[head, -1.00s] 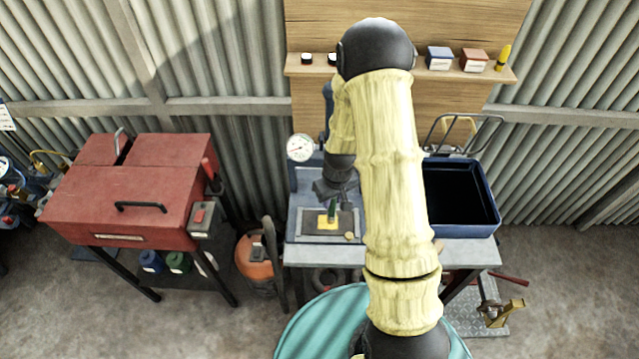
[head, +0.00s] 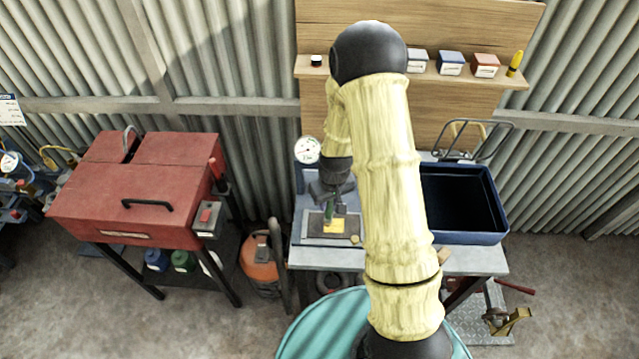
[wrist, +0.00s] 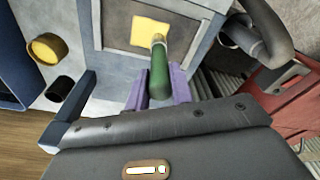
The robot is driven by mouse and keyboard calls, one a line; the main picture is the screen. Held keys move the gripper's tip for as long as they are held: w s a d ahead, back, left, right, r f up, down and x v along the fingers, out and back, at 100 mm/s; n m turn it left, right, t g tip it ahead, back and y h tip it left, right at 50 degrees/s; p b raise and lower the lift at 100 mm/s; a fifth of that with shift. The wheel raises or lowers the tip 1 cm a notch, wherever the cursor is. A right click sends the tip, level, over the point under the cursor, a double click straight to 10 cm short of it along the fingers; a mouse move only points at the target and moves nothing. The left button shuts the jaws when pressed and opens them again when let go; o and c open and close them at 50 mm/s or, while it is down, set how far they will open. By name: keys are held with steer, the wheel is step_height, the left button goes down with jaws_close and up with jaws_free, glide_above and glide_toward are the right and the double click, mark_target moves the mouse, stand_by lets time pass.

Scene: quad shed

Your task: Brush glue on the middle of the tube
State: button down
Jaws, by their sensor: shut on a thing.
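My gripper (wrist: 160,92) is shut on a green-handled brush (wrist: 159,72), held between purple fingertips in the wrist view. In the head view the green brush (head: 329,213) stands over the left part of the yellow square (head: 336,227) on the bench. My gripper (head: 331,196) is just above it, partly behind my arm. I cannot make out a separate tube shape.
A dark blue tray (head: 503,236) sits on the bench's right. A gauge (head: 307,150) stands at its back left. A red cabinet (head: 120,190) and an orange cylinder (head: 262,265) are to the left. A shelf (head: 300,69) with small boxes runs behind.

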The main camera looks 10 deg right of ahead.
step_height(320, 180, up, 8)
steer(key=a+p, duration=0.1)
steer(key=p, duration=0.4)
steer(key=shift+w+a, duration=0.25)
steer(key=shift+a, duration=0.1)
steer(key=shift+f, duration=0.15)
stand_by(0.4)
